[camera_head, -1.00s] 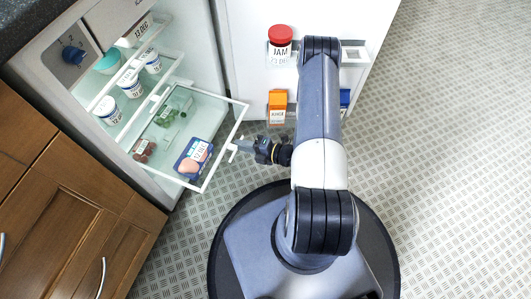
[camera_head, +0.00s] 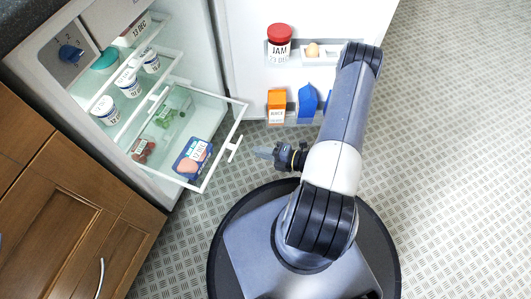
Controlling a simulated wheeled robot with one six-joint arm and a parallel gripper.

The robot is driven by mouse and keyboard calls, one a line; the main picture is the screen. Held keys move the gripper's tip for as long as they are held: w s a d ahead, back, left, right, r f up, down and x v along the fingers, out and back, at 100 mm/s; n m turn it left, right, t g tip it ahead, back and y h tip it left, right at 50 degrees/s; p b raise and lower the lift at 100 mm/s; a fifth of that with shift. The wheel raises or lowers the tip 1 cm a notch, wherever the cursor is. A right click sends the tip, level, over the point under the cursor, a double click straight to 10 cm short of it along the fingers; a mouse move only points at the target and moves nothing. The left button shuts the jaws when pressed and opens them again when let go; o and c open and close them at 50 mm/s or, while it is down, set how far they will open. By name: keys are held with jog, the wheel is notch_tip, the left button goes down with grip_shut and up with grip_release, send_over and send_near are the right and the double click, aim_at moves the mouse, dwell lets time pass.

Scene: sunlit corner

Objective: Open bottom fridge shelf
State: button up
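The bottom fridge shelf (camera_head: 222,151) is a clear drawer with a white rim, pulled out from the fridge (camera_head: 60,70). Its white handle (camera_head: 234,148) sits on the front edge. Inside lie a blue tray with pinkish items (camera_head: 192,157), a green item (camera_head: 172,117) and a reddish item (camera_head: 143,150). My gripper (camera_head: 264,152) is to the right of the handle, apart from it, pointing left at it. It holds nothing that I can see. Its fingers are small and seen edge-on, so their gap is not clear.
Wooden cabinets (camera_head: 60,200) stand at lower left. The floor at right is clear.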

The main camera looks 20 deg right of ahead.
jog(key=shift+s+d, duration=0.45)
dwell(0.6)
